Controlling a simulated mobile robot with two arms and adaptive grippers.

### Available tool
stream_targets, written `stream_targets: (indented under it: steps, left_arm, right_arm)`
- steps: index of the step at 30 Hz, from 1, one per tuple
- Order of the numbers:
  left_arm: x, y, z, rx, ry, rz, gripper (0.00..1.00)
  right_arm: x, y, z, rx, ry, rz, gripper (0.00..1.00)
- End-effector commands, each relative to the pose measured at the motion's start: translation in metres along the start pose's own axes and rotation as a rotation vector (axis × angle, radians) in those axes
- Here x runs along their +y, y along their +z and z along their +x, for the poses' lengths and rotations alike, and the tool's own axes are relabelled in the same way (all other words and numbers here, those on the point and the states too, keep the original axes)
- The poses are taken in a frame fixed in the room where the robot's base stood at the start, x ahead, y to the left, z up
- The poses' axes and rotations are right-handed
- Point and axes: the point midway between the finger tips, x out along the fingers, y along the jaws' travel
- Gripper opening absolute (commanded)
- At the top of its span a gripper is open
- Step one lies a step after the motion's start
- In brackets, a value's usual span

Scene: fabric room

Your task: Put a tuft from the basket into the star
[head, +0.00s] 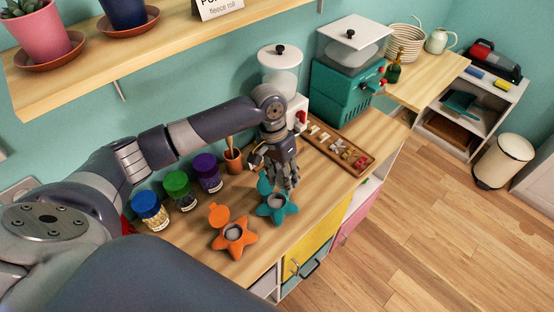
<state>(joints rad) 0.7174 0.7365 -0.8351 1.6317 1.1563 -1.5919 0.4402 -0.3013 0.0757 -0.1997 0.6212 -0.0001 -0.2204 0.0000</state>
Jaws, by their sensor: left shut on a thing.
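A teal star (284,213) with a round grey opening stands on the wooden counter, its small lid (264,187) tipped up at the back. A similar orange star (246,242) stands left of it, its lid also up. My left gripper (288,184) points down just above the teal star's back right side. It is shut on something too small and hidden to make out. A pale woven basket (405,38) stands on the far counter at the upper right; its contents cannot be seen. No loose tuft is clearly visible. My right gripper is out of view.
Jars with blue (150,210), green (179,189) and purple (208,173) lids stand left of my gripper, near a brown cup (233,161). A wooden tray (351,159) of small pieces and a teal machine (341,90) are at right. A shelf (110,60) overhangs the back.

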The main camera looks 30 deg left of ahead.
Motion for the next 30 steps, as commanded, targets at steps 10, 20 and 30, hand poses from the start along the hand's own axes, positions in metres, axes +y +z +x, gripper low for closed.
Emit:
stream_targets:
  steps: [10, 20, 30]
  left_arm:
    - [-0.027, 0.0, 0.014, -0.019, 0.002, 0.093, 0.31]
    - [-0.033, 0.0, 0.035, -0.018, 0.001, 0.101, 0.31]
    - [-0.041, 0.0, 0.077, -0.017, 0.0, 0.101, 0.31]
  right_arm:
    - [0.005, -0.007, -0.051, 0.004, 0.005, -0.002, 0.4]
    - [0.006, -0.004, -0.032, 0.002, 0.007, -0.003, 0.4]
    - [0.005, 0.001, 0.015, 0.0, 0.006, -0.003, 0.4]
